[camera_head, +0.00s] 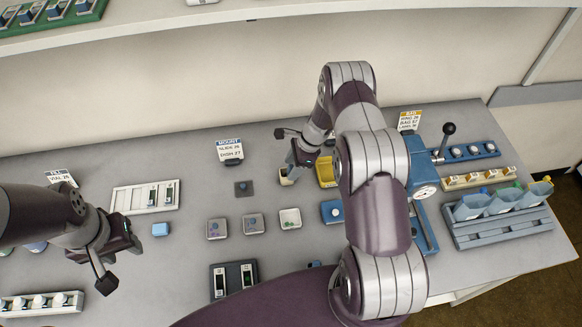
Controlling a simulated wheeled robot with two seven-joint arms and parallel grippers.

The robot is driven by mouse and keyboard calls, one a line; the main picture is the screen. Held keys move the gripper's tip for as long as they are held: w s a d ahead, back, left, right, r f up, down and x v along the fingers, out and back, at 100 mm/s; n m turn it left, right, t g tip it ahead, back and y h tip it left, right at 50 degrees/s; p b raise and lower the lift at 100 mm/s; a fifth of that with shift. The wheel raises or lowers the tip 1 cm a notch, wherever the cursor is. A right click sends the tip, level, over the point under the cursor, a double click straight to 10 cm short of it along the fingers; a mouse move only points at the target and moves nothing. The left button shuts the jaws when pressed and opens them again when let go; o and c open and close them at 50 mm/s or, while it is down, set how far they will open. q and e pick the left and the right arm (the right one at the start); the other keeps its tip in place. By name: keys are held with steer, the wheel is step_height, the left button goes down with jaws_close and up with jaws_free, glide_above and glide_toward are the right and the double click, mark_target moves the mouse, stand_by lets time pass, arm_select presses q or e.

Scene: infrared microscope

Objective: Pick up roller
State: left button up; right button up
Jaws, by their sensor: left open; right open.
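No part can be clearly made out as the roller. A small cream-coloured holder (286,178) stands at the back middle of the table, and my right gripper (287,155) is just above it, open. What lies in the holder is mostly hidden by the gripper. A yellow tray (326,172) is just right of it, partly covered by my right arm. My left gripper (119,264) is open and empty above the left part of the table, apart from the things there.
A blue press with a black-knobbed lever (449,129) stands right of my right arm. A white slide rack (132,200), small square dishes (290,218) and a dark two-slot block (219,282) spread over the grey table (180,265).

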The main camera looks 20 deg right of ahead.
steer(key=shift+w+a+f, duration=0.1)
steer(key=shift+w+a, duration=0.1)
steer(key=shift+w, duration=0.05)
jaws_close()
steer(key=shift+s+d, duration=0.1)
steer(key=shift+r, duration=0.2)
